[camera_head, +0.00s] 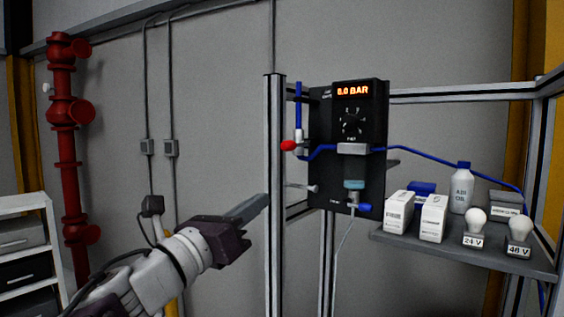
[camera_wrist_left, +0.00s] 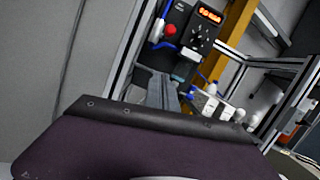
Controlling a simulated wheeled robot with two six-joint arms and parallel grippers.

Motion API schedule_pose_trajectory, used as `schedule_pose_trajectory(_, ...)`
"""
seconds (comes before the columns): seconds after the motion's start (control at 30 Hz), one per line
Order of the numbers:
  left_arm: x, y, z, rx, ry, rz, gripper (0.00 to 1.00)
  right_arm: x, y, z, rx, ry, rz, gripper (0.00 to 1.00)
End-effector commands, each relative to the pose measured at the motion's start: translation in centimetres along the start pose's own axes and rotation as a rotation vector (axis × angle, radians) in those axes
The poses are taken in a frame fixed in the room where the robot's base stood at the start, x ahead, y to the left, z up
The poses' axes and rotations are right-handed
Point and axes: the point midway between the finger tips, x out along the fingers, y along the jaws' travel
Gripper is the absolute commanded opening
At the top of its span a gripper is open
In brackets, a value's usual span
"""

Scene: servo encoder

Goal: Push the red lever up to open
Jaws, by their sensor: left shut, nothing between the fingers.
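The red lever (camera_head: 289,145) sticks out to the left from a small valve at the left side of the black panel (camera_head: 321,110). In the left wrist view the red lever (camera_wrist_left: 170,29) shows as a red knob beside the panel. A blue tube runs up from the valve. My left gripper (camera_head: 262,203) is shut and empty, below and to the left of the lever and apart from it. Its fingers (camera_wrist_left: 163,95) show in the left wrist view, below the lever. The panel's display (camera_head: 352,90) appears to read 0.0 BAR. My right gripper is not in view.
A metal frame post (camera_head: 274,180) stands left of the panel, close to my left fingertips. A grey shelf (camera_head: 480,252) at the right bears white boxes, a bottle (camera_head: 461,190) and two bulbs. Red pipes (camera_head: 66,150) stand far left.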

Motion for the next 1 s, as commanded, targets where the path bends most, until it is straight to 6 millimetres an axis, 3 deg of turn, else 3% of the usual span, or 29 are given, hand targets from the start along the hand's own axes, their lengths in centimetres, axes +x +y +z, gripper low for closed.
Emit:
schedule_pose_trajectory(0.17,2.9,-0.3,0.9,-0.007,0.007,-0.001,0.00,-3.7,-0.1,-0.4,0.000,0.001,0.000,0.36)
schedule_pose_trajectory(0.27,5.0,-0.2,0.3,-0.004,0.005,-0.002,0.00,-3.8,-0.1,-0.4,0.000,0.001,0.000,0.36)
schedule_pose_trajectory(0.5,10.2,-0.1,0.3,-0.003,0.005,-0.001,0.00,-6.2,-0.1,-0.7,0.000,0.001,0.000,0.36)
schedule_pose_trajectory(0.6,10.5,-0.2,2.7,0.001,0.001,0.002,0.00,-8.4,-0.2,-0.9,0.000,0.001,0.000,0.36)
schedule_pose_trajectory(0.7,10.7,-0.1,3.5,0.001,0.001,0.001,0.00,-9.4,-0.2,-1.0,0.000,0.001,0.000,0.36)
schedule_pose_trajectory(1.0,10.8,0.0,3.9,-0.001,0.001,0.001,0.00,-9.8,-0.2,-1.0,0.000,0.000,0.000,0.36)
